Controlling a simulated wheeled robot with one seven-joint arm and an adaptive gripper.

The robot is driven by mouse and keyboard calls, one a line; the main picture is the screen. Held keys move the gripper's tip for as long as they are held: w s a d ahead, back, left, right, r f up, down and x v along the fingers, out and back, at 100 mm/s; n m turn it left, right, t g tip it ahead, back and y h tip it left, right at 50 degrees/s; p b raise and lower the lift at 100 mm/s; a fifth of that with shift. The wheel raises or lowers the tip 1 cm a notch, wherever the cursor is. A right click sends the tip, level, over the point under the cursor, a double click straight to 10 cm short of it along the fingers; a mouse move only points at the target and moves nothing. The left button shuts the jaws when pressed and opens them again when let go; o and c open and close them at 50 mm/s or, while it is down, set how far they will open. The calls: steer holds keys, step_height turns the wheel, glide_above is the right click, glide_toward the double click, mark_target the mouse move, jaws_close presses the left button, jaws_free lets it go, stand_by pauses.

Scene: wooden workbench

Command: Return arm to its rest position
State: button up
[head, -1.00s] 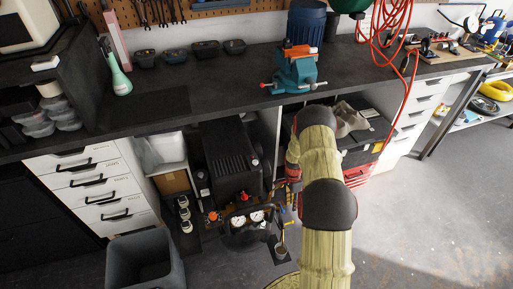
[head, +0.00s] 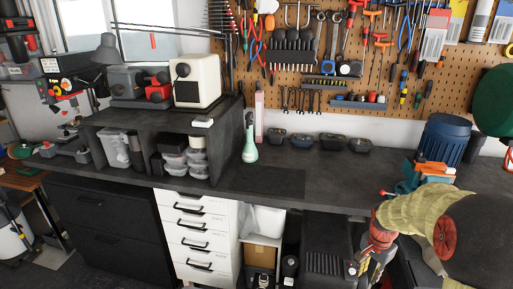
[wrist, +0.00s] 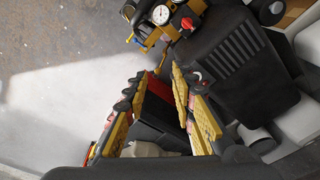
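My arm, in a yellowish sleeve with dark joints, fills the lower right of the head view. My gripper is at the lower end of this arm in the head view, partly cut off by the bottom edge. In the wrist view my gripper (wrist: 159,84) shows two yellow-and-black fingers with a clear gap between them. It is open, and nothing is held between the fingers. A dark and red case shows beyond the gap. The gripper is in front of the bench, at the height of the space under it.
The dark workbench top (head: 330,185) runs across the head view. A black compressor (head: 327,245) is under the bench, close to my gripper, and also shows in the wrist view (wrist: 235,60). White drawers (head: 197,235) stand left of it.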

steer(key=s+a+r+n+t, duration=0.1)
steer(key=s+a+r+n, duration=0.3)
steer(key=r, duration=0.4)
steer(key=s+a+r+n+t, duration=0.1)
steer(key=s+a+r, duration=0.3)
steer(key=a+r, duration=0.3)
steer(key=s+a+r+n+t, duration=0.1)
steer(key=s+a+r+n, duration=0.2)
steer(key=s, duration=0.5)
steer(key=s+a+r+n+t, duration=0.1)
steer(key=s+a+r+n, duration=0.2)
steer(key=s, duration=0.4)
steer(key=shift+s+a+r+n+t+y+p, duration=0.25)
steer(key=shift+s+a+n+t+y+p, duration=0.3)
steer(key=shift+a, duration=0.65)
steer(key=shift+w, duration=0.15)
